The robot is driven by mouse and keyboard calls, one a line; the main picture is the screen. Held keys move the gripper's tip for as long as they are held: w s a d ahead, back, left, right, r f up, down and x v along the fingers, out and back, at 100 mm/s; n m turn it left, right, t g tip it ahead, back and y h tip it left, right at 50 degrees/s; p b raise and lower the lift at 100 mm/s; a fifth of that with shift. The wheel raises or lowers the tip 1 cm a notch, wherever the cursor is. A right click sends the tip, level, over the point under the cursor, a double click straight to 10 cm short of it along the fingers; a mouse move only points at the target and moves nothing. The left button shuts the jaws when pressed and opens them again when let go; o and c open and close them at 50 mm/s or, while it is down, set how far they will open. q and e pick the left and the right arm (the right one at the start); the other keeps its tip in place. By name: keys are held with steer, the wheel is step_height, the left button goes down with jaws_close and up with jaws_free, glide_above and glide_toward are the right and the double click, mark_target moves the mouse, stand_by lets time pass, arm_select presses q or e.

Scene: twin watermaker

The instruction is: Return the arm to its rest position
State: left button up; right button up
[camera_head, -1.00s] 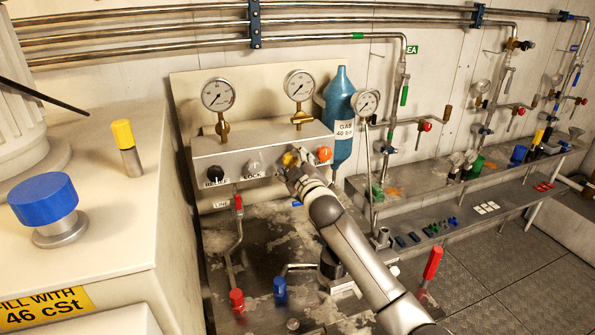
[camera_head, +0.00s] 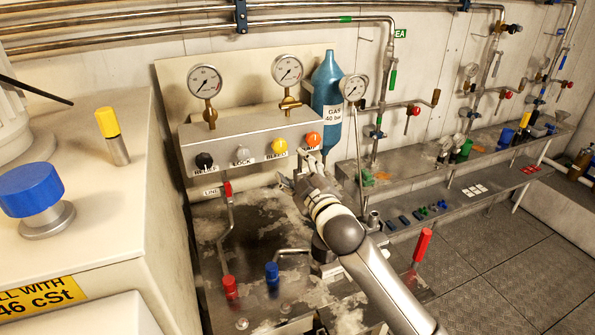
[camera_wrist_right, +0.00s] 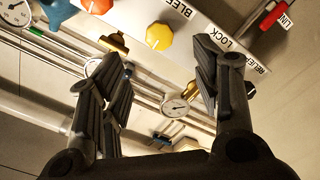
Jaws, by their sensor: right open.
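My right arm comes in from the lower right of the head view. Its right gripper (camera_head: 303,165) is just below and in front of the knob panel (camera_head: 235,137), near the yellow knob (camera_head: 279,147) and the orange knob (camera_head: 313,139). In the wrist view the right gripper's fingers (camera_wrist_right: 160,85) are spread apart with nothing between them but background. The yellow knob (camera_wrist_right: 159,37) and the orange knob (camera_wrist_right: 97,4) show beyond the fingers, apart from them. My left gripper is not in view.
Black (camera_head: 204,162) and grey (camera_head: 242,155) knobs sit left on the panel. Gauges (camera_head: 287,70) stand above it, with a blue gas bottle (camera_head: 327,95) behind. Red (camera_head: 231,288) and blue (camera_head: 272,274) valve handles stand below. A red lever (camera_head: 422,245) is right of my arm. Floor at right is clear.

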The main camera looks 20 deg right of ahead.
steer(key=shift+s, duration=0.1)
stand_by(0.4)
steer(key=s+a+f+m+g, duration=0.1)
steer(key=s+f+m+g, duration=0.45)
steer(key=s+f, duration=1.15)
steer(key=s+a+f+m+g, duration=0.1)
steer(key=s+f+g, duration=0.35)
steer(key=s, duration=0.75)
steer(key=s+a+f+m+g, duration=0.1)
steer(key=s+f+g, duration=0.35)
steer(key=s, duration=0.65)
step_height(320, 180, down, 26)
steer(key=s+r+g, duration=0.1)
steer(key=s+d+f, duration=0.1)
steer(key=s+f, duration=0.7)
steer(key=s+d+f+g, duration=0.1)
steer(key=s+d+f, duration=0.1)
steer(key=s+f, duration=0.7)
steer(key=shift+d+f+n+h, duration=0.2)
steer(key=shift+d+n+h, duration=0.05)
steer(key=shift+n+h, duration=0.1)
